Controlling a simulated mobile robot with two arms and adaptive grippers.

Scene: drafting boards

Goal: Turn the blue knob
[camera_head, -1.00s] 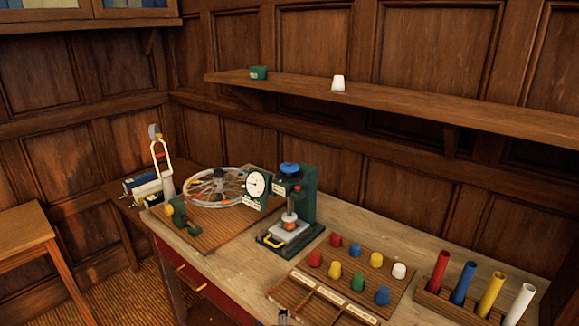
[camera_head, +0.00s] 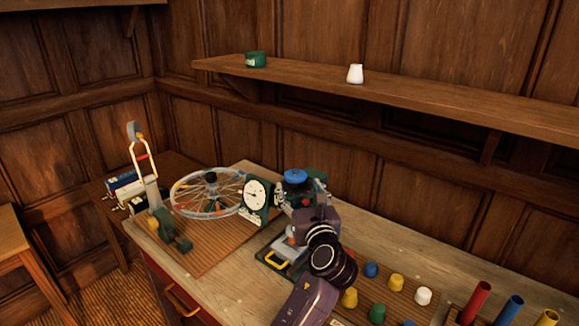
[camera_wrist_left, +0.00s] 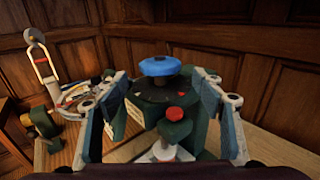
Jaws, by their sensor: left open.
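The blue knob (camera_head: 295,176) sits on top of a dark green press-like device on the table. In the left wrist view the blue knob (camera_wrist_left: 160,66) stands above a dark round plate with small red marks. My left gripper (camera_head: 304,196) reaches to the device from the front, its arm hiding much of the device's body. In the left wrist view my left gripper (camera_wrist_left: 164,85) is open, with one finger on each side of the device's top. The knob lies between and beyond the fingers, and I see no contact. My right gripper is not in view.
A dial gauge (camera_head: 256,195) and a spoked wheel (camera_head: 208,193) stand left of the device. Coloured pegs, such as a yellow one (camera_head: 396,283), are on a board at right. A shelf (camera_head: 430,99) runs along the wall behind.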

